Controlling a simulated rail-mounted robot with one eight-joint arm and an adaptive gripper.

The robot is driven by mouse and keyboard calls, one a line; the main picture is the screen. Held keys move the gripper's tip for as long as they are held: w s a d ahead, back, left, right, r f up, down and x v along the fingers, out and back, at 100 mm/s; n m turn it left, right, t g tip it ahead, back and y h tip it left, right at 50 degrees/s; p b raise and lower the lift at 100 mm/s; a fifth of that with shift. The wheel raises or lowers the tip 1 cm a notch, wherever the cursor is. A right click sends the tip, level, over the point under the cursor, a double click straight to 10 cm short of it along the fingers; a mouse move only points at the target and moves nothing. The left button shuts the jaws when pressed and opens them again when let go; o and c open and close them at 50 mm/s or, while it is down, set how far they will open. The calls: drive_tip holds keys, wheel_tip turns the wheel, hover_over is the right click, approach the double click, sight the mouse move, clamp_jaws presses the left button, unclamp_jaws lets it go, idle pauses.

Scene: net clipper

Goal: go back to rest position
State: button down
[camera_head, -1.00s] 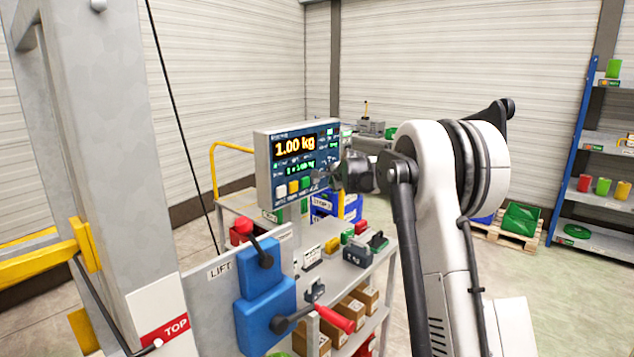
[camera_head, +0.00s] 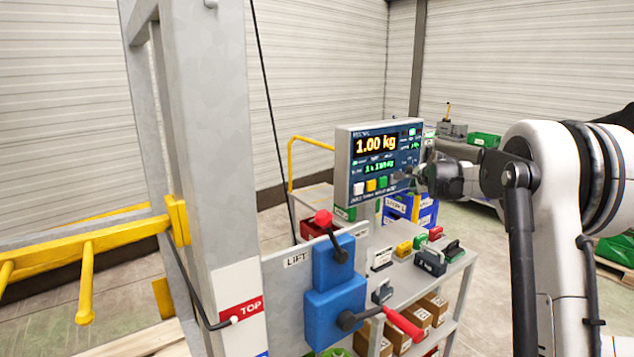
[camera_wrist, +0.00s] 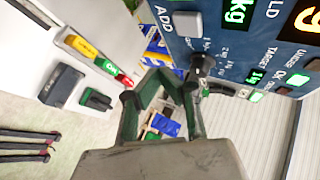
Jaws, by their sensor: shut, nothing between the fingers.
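My gripper (camera_head: 408,181) is dark and sits in front of the lower right corner of the grey-framed scale display (camera_head: 362,142) in the head view. The display reads 1.00 kg and has white, yellow and green buttons below. In the wrist view the gripper (camera_wrist: 166,78) has its green-edged finger links in the foreground and is shut with nothing held. The display panel (camera_wrist: 222,50) fills the upper right there, close beyond the fingers. Whether a fingertip touches it I cannot tell. My white arm comes in from the right in the head view.
A blue lift control box (camera_head: 335,295) with a red-knobbed lever and a red handle (camera_head: 403,324) stands left of a grey cart (camera_head: 462,262) with small coloured items. A grey column (camera_head: 212,130) and yellow rails (camera_head: 100,240) are at left. Open floor lies behind.

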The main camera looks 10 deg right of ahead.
drive_tip(key=s+a+r+n+g+y+b, duration=0.1)
drive_tip(key=s+a+r+n, duration=0.25)
drive_tip(key=s+a, duration=0.8)
drive_tip(key=s+a+r+n+g+b, duration=0.15)
drive_tip(key=s+a+n, duration=0.5)
drive_tip(key=s, duration=0.85)
drive_tip(key=s+a+f+n, duration=0.2)
drive_tip(key=s+a+f, duration=0.1)
drive_tip(key=s, duration=0.7)
drive_tip(key=s+a+f+n+g+b, duration=0.1)
drive_tip(key=s+a+f+n, duration=0.2)
drive_tip(key=s+f, duration=0.3)
drive_tip(key=s+a+f+n, duration=0.3)
drive_tip(key=s+a+f, duration=0.1)
drive_tip(key=s, duration=1.1)
drive_tip(key=shift+s+a+f+g+y+b, duration=0.3)
drive_tip(key=shift+f+g+b, duration=0.1)
drive_tip(key=shift+f, duration=0.35)
